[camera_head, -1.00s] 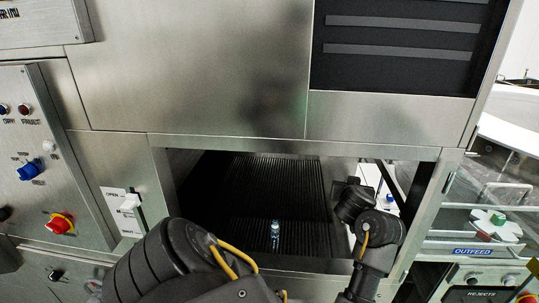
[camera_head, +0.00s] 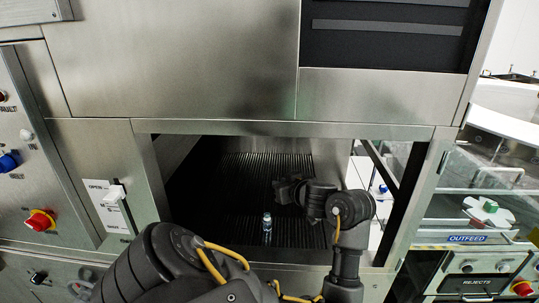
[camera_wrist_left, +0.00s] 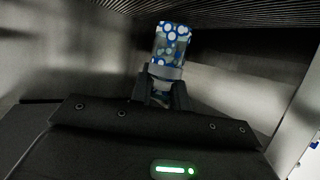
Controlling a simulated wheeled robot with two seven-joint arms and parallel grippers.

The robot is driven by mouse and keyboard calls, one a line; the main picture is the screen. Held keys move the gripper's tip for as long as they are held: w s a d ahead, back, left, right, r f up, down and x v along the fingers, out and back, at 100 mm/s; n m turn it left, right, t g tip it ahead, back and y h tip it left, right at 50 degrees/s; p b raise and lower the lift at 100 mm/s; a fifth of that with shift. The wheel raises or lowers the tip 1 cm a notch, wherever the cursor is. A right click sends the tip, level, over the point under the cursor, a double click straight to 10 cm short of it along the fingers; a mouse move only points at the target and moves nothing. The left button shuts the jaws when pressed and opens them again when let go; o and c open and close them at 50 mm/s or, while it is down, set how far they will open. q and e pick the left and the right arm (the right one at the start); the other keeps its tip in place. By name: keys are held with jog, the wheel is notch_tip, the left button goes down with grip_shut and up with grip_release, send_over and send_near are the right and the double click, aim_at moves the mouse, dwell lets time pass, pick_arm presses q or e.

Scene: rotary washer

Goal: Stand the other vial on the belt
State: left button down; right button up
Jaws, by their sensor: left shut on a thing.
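One small clear vial (camera_head: 267,222) with a pale blue top stands upright on the dark ribbed belt (camera_head: 250,172) inside the machine opening. My left gripper (camera_head: 280,190) is inside the opening, above the belt and a little up and right of that vial in the picture. In the left wrist view it is shut on another vial (camera_wrist_left: 172,42), which has blue and white spots and a grey band by the fingers. The held vial does not show clearly in the head view. My right gripper is out of view.
A steel frame surrounds the opening, with its top edge (camera_head: 290,129) above my arm. A switch plate (camera_head: 112,205) is at the left. At the right are the outfeed (camera_head: 468,238) and a rejects panel (camera_head: 488,284). Ribbed belt is bare behind the standing vial.

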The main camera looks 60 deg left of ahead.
pick_arm(q)
jog(key=shift+w+a+f, duration=1.25)
jog(key=shift+a+f, duration=0.35)
jog(key=shift+a, duration=0.1)
jog(key=shift+w+a+f, duration=1.25)
jog(key=shift+a+f, duration=0.3)
jog(key=shift+a, duration=0.1)
jog(key=shift+w+a+f, duration=1.25)
jog(key=shift+a+f, duration=0.35)
jog(key=shift+a, duration=0.1)
jog(key=shift+f+p, duration=0.3)
jog(key=shift+f, duration=1.15)
jog(key=shift+f, duration=0.1)
jog(key=c, duration=1.3)
grip_release()
jog(key=shift+c, duration=0.2)
